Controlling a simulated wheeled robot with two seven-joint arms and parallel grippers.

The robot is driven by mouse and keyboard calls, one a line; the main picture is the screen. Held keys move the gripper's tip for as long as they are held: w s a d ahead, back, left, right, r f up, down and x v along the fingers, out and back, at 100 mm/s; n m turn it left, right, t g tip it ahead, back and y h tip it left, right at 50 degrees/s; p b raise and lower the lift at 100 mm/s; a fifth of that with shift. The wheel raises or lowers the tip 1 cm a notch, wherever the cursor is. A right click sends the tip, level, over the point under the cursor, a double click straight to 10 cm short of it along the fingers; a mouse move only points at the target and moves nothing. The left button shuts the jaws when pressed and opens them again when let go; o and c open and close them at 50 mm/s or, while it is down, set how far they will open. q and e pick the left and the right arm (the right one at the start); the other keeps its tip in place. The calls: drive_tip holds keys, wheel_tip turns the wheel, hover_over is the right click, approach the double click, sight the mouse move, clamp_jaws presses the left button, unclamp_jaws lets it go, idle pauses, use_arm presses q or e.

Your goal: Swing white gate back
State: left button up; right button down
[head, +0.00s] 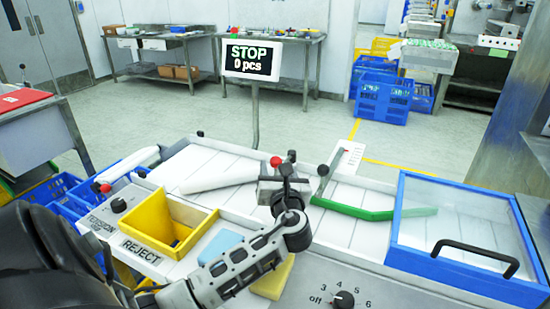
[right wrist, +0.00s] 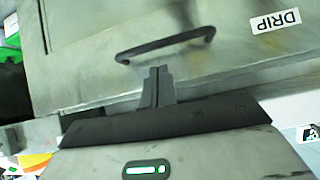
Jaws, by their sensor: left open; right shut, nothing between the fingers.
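The white gate (head: 222,179) is a pale bar lying across the white slatted lanes in the head view, left of centre. Its right end runs up to my left gripper (head: 284,172), which partly hides it. A red ball knob (head: 275,161) shows right at the left gripper's fingers; whether they touch it, I cannot tell. The left gripper is open. My right gripper (right wrist: 157,85) is shut and empty in the right wrist view, in front of a dark bar handle (right wrist: 165,45).
A yellow bin (head: 165,222) marked REJECT stands front left, near a blue block (head: 220,246). A clear lid with blue frame (head: 455,225) covers the right end. A STOP screen (head: 252,59) stands behind. A DRIP label (right wrist: 275,21) is on a metal panel.

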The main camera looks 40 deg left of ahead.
sight(275, 159)
use_arm(q)
drive_tip(key=x, duration=0.5)
drive_tip(key=shift+w, duration=0.1)
clamp_jaws()
drive_tip(key=shift+a, duration=0.1)
